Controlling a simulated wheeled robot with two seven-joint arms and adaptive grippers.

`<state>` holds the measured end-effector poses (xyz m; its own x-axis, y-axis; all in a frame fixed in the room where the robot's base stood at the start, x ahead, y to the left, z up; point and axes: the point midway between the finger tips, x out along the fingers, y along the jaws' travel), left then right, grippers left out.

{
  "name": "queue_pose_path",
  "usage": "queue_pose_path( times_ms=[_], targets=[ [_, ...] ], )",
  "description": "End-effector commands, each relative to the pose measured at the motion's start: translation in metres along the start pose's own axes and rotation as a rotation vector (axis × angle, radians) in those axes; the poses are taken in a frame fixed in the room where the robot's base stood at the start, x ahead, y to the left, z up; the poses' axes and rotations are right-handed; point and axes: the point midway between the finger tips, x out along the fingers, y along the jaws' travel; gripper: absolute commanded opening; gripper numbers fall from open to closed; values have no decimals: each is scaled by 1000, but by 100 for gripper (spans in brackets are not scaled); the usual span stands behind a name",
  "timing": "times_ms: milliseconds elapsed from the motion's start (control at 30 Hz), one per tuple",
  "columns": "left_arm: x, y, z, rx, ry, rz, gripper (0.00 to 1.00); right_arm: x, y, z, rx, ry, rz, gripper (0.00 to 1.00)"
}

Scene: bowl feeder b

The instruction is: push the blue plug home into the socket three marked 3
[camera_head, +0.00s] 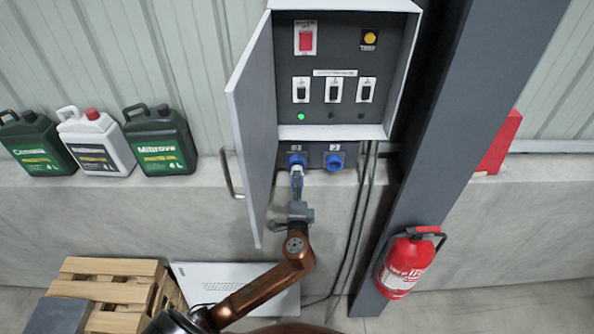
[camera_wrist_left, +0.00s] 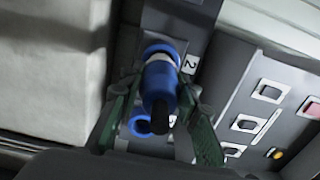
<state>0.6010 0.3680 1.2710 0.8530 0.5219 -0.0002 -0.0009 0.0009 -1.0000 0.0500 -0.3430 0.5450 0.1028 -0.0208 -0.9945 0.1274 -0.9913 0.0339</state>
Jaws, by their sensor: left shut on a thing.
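The blue plug (camera_wrist_left: 160,82) is between the fingers of my left gripper (camera_wrist_left: 155,108), which is shut on it. In the head view my left gripper (camera_head: 297,184) is just below the left one of two blue sockets (camera_head: 297,159), under the grey cabinet. The plug's front end meets or overlaps this socket in both views; how deep it sits, I cannot tell. A white label (camera_wrist_left: 190,64) is beside this socket, but its number is not clear enough to be sure of. My right gripper is not in view.
The second blue socket (camera_head: 334,162) is empty on the right. The open cabinet door (camera_head: 252,125) hangs close on the left of my arm. Black cables (camera_head: 361,215) run down on the right, before a grey post (camera_head: 450,130) with a fire extinguisher (camera_head: 404,265).

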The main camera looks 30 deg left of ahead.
Motion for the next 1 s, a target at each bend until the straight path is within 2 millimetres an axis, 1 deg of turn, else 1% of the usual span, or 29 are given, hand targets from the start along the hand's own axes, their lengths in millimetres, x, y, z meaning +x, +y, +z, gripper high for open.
queue_pose_path(
  times_ms=[433, 1000],
  targets=[
    [-16, -1, 0, -1, -1, -1, 0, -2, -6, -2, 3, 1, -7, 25],
    [-21, -1, 0, -1, -1, 0, 0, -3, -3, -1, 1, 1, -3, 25]
  ],
)
